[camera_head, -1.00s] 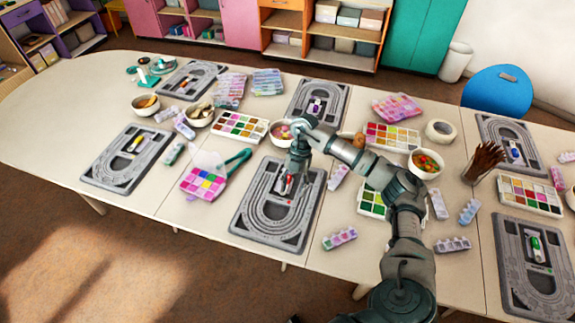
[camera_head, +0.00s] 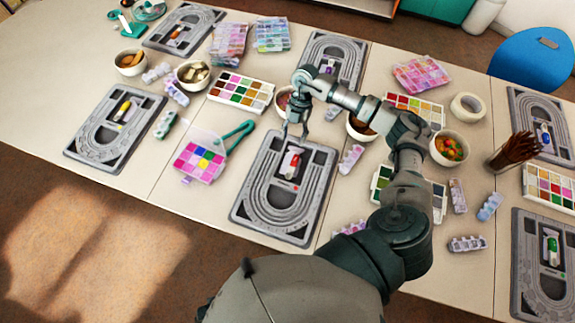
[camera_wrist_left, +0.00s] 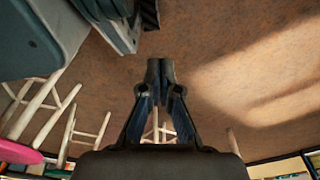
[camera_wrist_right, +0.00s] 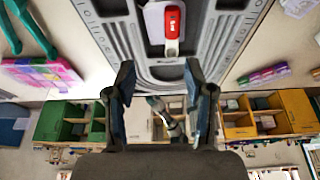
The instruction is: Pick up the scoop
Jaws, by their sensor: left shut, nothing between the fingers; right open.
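A small scoop (camera_head: 291,163) with a red handle and a pale scoop part lies in the middle recess of the grey bead board (camera_head: 247,216) in front of me. It also shows at the top of the right wrist view (camera_wrist_right: 172,22), beyond the fingertips. My right gripper (camera_head: 295,134) is open and empty, pointing down over the far end of that board. Its spread fingers show in the right wrist view (camera_wrist_right: 160,74), apart from the scoop. My left gripper (camera_wrist_left: 160,68) is shut and empty over the brown floor, outside the head view.
A pink bead box (camera_head: 200,160) with a teal tool (camera_head: 238,132) lies left of the board. A paint-like bead tray (camera_head: 240,91) and bowls stand behind it. Other boards, one with a yellow scoop (camera_head: 122,110), lie around the table. A pencil cup (camera_head: 500,155) stands at right.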

